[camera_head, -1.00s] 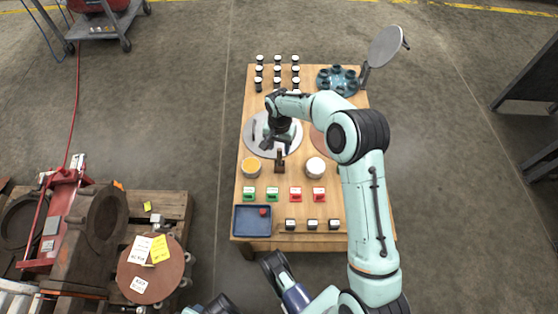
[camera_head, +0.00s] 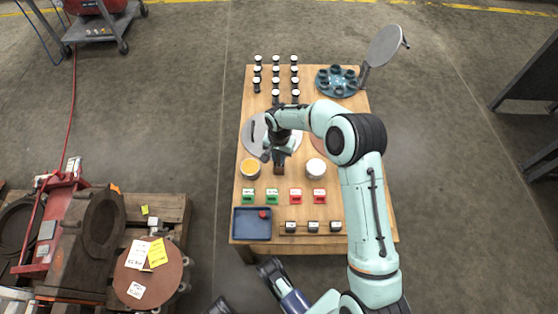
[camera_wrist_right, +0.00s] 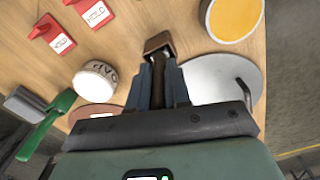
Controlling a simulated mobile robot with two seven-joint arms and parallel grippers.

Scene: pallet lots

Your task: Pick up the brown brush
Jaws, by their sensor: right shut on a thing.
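The brown brush (camera_head: 279,169) stands on the wooden table between a yellow-topped tub and a white-topped tub. In the right wrist view its brown block (camera_wrist_right: 158,43) shows beyond the fingertips and its dark handle runs between the fingers. My right gripper (camera_head: 279,157) is shut on the handle, seen from above and partly hidden by its own wrist in the head view. In the right wrist view the two fingers (camera_wrist_right: 158,82) lie on either side of the handle. I cannot tell whether the brush touches the table. My left gripper is not in view.
The yellow-topped tub (camera_head: 250,169) and white-topped tub (camera_head: 315,168) flank the brush closely. A grey disc (camera_head: 252,140) lies behind. Green stands (camera_head: 249,195) and red stands (camera_head: 295,195) are in front, with a blue tray (camera_head: 240,232) at front left. Several white-topped bottles stand behind.

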